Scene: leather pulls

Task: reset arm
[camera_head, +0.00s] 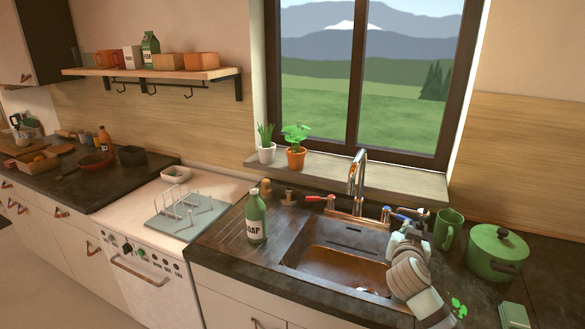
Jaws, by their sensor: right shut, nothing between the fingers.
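My right arm comes in from the lower right. Its gripper (408,222) is over the back right edge of the sink, beside the green mug. It is shut and holds nothing. Its fingertips are small in the picture and lie close to the blue-marked tap handle; I cannot tell whether they touch it. My left gripper is not in view.
The green mug (448,229) and green pot (495,252) stand on the right. A dish rack (184,212) stands further left.

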